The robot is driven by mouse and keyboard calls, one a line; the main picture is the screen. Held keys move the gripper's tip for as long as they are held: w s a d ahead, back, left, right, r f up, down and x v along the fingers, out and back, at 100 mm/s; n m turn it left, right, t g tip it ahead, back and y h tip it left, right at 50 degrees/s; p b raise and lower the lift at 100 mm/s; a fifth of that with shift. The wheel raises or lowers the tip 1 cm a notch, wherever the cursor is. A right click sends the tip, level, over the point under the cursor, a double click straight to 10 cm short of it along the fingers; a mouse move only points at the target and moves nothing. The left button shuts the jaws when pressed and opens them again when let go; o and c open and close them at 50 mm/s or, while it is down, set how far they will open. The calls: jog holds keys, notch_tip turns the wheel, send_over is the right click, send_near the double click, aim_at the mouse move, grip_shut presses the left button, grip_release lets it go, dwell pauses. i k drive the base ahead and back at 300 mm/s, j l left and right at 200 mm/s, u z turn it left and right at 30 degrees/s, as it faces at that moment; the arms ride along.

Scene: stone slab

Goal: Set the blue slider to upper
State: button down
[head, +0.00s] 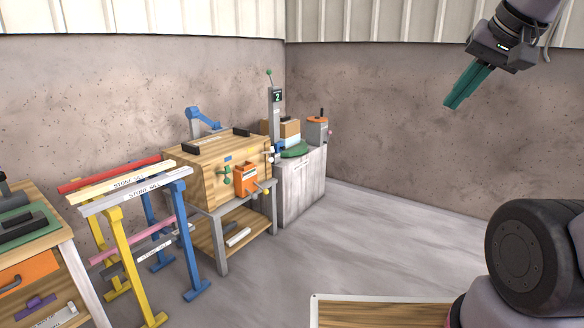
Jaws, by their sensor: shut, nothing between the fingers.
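My gripper (455,101) hangs in the upper right of the head view, in front of the bare wall. Its teal fingers are together, pointing down and left, with nothing between them. It is far from the wooden workbench cabinet (192,187) in the middle left. A small blue piece (228,158) shows on the cabinet's front near the top. More small blue and green parts sit at its right edge. I cannot tell which of these is the blue slider, or its setting.
A grey cabinet (305,185) stands right of the bench, beside a post with a "2" display (277,96). A blue arm-like fixture (203,119) stands behind the bench. Trestles with coloured bars (133,195) stand in front at left. The floor (380,230) at centre right is clear.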

aim_at(279, 147)
jog(key=i+j+u, duration=0.25)
jog(key=i, duration=0.75)
jog(key=i+u, duration=0.3)
jog(key=i, duration=0.7)
jog(key=i+z, duration=0.1)
jog(key=i, duration=0.4)
jog(key=i+j+z, duration=0.15)
jog(key=i, duration=0.35)
jog(key=i+j+z, duration=0.1)
jog(key=i, duration=0.4)
